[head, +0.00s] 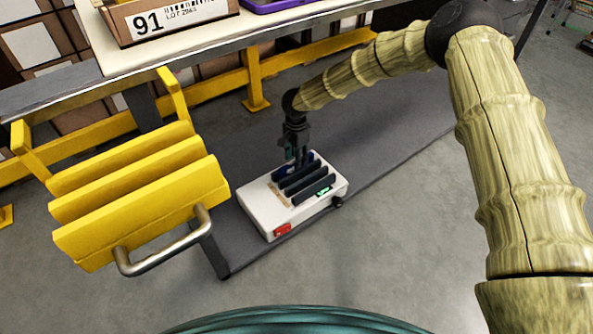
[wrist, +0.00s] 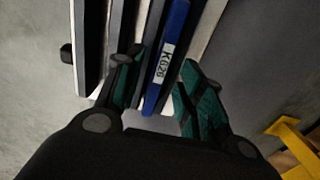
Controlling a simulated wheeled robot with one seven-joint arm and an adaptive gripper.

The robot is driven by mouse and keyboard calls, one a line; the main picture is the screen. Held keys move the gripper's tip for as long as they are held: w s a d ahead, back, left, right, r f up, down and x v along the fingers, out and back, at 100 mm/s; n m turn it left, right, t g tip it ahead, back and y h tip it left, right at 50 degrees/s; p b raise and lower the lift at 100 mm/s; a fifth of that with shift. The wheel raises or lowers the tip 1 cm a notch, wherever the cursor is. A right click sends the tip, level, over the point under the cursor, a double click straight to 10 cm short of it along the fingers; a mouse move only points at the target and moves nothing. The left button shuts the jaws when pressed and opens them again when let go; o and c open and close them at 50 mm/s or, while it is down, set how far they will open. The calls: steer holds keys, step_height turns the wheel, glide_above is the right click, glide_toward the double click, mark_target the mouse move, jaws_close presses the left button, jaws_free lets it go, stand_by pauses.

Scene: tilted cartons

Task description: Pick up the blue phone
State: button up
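The blue phone (wrist: 170,45) stands on edge in the white slotted box and carries a white label that seems to read K628. In the wrist view, my gripper (wrist: 162,68) is open, with one green-padded finger to the left of the phone and one to the right. The fingers look apart from the phone, and a dark divider or device shows between the left finger and it. In the head view, my gripper (head: 298,160) points down over the back of the white box (head: 262,212). The phone is mostly hidden there by the gripper and dark slabs.
Several dark upright slabs (head: 313,187) stand in the box beside the phone. The box rests on a grey lower shelf (head: 385,135). A yellow slatted rack (head: 140,195) with a metal handle is at left. A tabletop (head: 180,45) with cartons overhangs behind.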

step_height(320, 180, down, 3)
steer(key=shift+r+b, duration=0.2)
steer(key=shift+b, duration=0.3)
jaws_close()
steer(key=shift+r, duration=0.1)
step_height(320, 180, up, 10)
steer(key=p, duration=0.5)
steer(key=shift+f, duration=0.2)
steer(key=s+d+r+p, duration=0.2)
steer(key=s+d+p, duration=1.1)
steer(key=s+p, duration=0.4)
steer(key=shift+s+r, duration=0.15)
steer(key=shift+s, duration=0.25)
stand_by(0.5)
stand_by(0.4)
